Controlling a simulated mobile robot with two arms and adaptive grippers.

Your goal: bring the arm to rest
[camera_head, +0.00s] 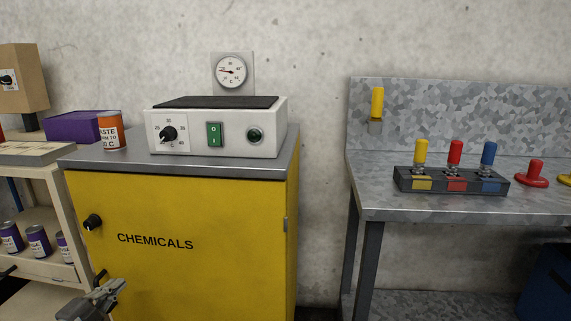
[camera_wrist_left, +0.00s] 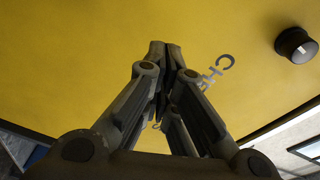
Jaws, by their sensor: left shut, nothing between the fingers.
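My left gripper (camera_head: 108,289) is at the bottom left of the head view, in front of the lower left part of the yellow chemicals cabinet (camera_head: 220,270). Its fingers are closed together with nothing between them. The left wrist view shows the same closed fingers (camera_wrist_left: 165,50) against the yellow cabinet front (camera_wrist_left: 90,60). Whether the fingertips touch the door cannot be told. The cabinet's black knob (camera_head: 93,221) is above the gripper in the head view and at the upper right in the wrist view (camera_wrist_left: 296,45). My right gripper is not in view.
A white heater box (camera_head: 215,130) and a waste can (camera_head: 111,130) stand on the cabinet. A shelf (camera_head: 50,265) with purple-labelled cans is at left. A metal bench (camera_head: 420,203) holding a rack (camera_head: 450,183) of coloured handles is at right. A floor gap separates cabinet and bench.

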